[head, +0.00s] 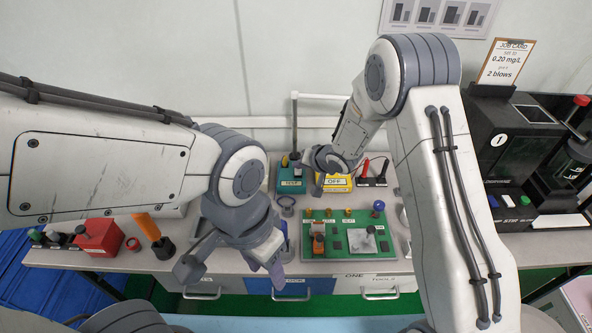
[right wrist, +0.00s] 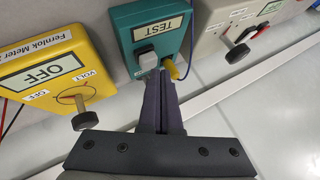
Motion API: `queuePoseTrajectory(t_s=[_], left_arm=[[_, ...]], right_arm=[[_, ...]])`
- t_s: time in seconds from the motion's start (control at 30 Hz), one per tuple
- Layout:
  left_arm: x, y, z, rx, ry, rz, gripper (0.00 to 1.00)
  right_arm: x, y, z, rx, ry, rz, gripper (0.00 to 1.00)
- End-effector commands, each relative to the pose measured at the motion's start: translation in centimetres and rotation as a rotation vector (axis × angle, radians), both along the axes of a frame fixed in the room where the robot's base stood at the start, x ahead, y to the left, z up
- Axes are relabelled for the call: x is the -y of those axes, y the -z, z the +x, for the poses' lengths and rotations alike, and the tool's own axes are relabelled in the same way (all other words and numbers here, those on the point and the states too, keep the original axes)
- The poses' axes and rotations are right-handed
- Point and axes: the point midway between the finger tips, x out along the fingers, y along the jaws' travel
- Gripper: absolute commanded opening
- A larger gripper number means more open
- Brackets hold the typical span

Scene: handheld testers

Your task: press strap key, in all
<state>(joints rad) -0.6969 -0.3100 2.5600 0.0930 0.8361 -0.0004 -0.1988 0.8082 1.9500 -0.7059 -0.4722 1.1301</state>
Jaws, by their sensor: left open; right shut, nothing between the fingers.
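No part carries a readable "strap key" label. The teal box (head: 290,176), labelled TEST, stands at the back of the bench. In the right wrist view the teal box (right wrist: 150,28) shows a grey block (right wrist: 145,59) and a yellow plug (right wrist: 178,69) at its edge. My right gripper (right wrist: 162,80) is shut and empty, its tips close to these two; contact cannot be told. In the head view its tips are hidden by its wrist. A green board (head: 342,253) with brass terminals lies in front. My left gripper (head: 276,276) is open, low at the bench's front edge.
A yellow meter (head: 338,184), reading OFF, stands right of the teal box; its knob (right wrist: 82,121) is near my right gripper. A red box (head: 99,236) and orange-handled tool (head: 147,227) are at left. A black instrument (head: 499,150) stands at right.

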Motion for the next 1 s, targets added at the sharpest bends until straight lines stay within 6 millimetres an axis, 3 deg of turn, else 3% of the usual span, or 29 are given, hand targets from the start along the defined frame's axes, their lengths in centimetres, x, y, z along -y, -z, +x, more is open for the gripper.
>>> queuePoseTrajectory(t_s=[1.0], left_arm=[[0.0,0.5,0.0,0.0,0.0,0.0,0.5]], right_arm=[[0.0,1.1,0.0,-0.001,0.0,-0.001,0.0]])
